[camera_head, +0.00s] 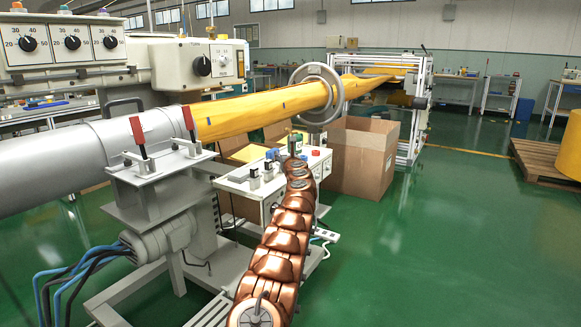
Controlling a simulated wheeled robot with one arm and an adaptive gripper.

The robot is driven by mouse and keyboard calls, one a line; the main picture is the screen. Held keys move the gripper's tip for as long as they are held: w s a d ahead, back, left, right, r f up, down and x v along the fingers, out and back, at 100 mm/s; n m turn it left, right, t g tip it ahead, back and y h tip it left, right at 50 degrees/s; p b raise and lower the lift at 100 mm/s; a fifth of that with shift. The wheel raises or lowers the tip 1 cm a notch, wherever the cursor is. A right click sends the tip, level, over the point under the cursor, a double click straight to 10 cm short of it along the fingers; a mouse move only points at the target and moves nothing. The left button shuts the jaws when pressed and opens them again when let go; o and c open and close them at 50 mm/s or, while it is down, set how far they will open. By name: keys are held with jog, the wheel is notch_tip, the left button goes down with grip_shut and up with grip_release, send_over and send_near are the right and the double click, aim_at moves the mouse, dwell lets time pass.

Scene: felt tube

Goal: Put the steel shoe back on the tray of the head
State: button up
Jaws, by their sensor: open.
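My copper arm reaches away from me, and my gripper (297,141) is at its far end, small in the picture, just under the yellow felt tube (265,110) and close to the steel ring (317,95) around it. My gripper is open; I see nothing held in it. Below and left of it is a white, tray-like top (238,181) on the machine head, with small dark-and-silver pieces (254,177) on it. I cannot tell which piece, if any, is the steel shoe. My arm hides part of this top.
A grey pipe (60,167) and a clamp stand with red handles (155,170) are at the left. An open cardboard box (362,158) stands behind my arm. Dials (72,42) are at upper left. The green floor (450,240) at right is clear.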

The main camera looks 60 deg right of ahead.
jog(key=shift+s+a+f, duration=0.1)
jog(key=shift+s+a, duration=0.15)
jog(key=shift+a, duration=0.15)
jog(key=shift+s+a+r, duration=0.2)
jog(key=shift+s+a, duration=0.15)
jog(key=shift+s, duration=0.15)
jog(key=shift+v, duration=2)
jog(key=shift+s+a+f, duration=0.25)
jog(key=shift+s+a, duration=0.05)
jog(key=shift+a, duration=0.1)
jog(key=b+v, duration=0.2)
jog(key=shift+s+f, duration=0.1)
jog(key=shift+s, duration=0.25)
jog(key=shift+a+b, duration=0.2)
jog(key=shift+b, duration=0.1)
